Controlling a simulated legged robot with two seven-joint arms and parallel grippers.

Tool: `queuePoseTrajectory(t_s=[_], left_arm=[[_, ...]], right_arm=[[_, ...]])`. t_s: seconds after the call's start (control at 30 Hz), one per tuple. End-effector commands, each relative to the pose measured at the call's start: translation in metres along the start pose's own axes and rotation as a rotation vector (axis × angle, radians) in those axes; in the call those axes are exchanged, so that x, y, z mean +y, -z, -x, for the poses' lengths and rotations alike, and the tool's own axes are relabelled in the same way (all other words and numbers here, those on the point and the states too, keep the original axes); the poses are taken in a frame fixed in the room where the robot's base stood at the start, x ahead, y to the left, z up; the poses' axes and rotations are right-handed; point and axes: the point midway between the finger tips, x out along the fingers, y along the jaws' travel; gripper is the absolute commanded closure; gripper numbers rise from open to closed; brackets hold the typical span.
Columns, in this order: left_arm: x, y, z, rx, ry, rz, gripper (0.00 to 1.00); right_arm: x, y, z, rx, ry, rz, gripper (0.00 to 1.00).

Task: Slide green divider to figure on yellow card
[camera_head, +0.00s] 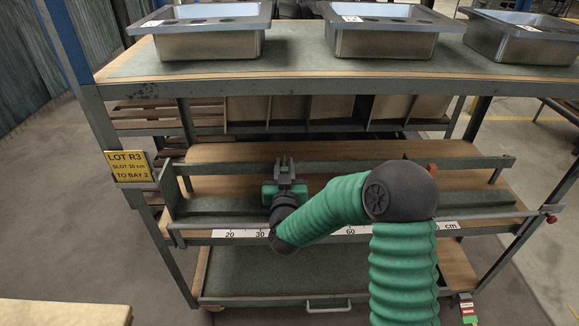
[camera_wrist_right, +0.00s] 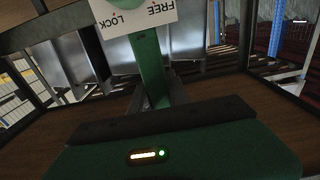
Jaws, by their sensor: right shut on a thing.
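The yellow card (camera_head: 127,166) hangs on the left post of the rack. It reads LOT R3, TO BAY 2, and a slot figure that looks like 30 cm. A white scale strip (camera_head: 242,233) runs along the front of the middle shelf, with 20, 30 and 60 legible. My right gripper (camera_head: 284,180) is at the shelf, a little right of the 30 mark, shut on the green divider (camera_wrist_right: 151,75). The divider stands upright in the wrist view, under a white FREE/LOCK plate (camera_wrist_right: 140,12). In the head view my gripper mostly hides it. My left gripper is out of view.
Metal sinks (camera_head: 210,42) stand on the top shelf (camera_head: 300,70), above my right arm. A rail (camera_head: 350,167) crosses behind the gripper. My forearm covers part of the scale. A red piece (camera_head: 432,169) shows at the right of the rail.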

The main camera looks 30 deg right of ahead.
Motion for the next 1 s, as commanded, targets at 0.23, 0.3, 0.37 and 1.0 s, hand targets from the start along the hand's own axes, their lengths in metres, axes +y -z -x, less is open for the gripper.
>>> queuePoseTrajectory(t_s=[0.23, 0.3, 0.37, 1.0], left_arm=[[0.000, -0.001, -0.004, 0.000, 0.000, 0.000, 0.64], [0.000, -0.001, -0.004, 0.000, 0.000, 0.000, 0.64], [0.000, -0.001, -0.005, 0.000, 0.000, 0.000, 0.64], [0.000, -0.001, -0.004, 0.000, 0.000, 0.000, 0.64]], right_arm=[[-0.063, 0.003, -0.001, 0.009, 0.003, -0.002, 1.00], [-0.073, 0.003, -0.001, 0.008, 0.002, -0.002, 1.00], [-0.078, 0.003, -0.001, 0.008, 0.000, -0.002, 1.00], [-0.080, 0.003, 0.000, 0.005, -0.001, -0.001, 0.56]])
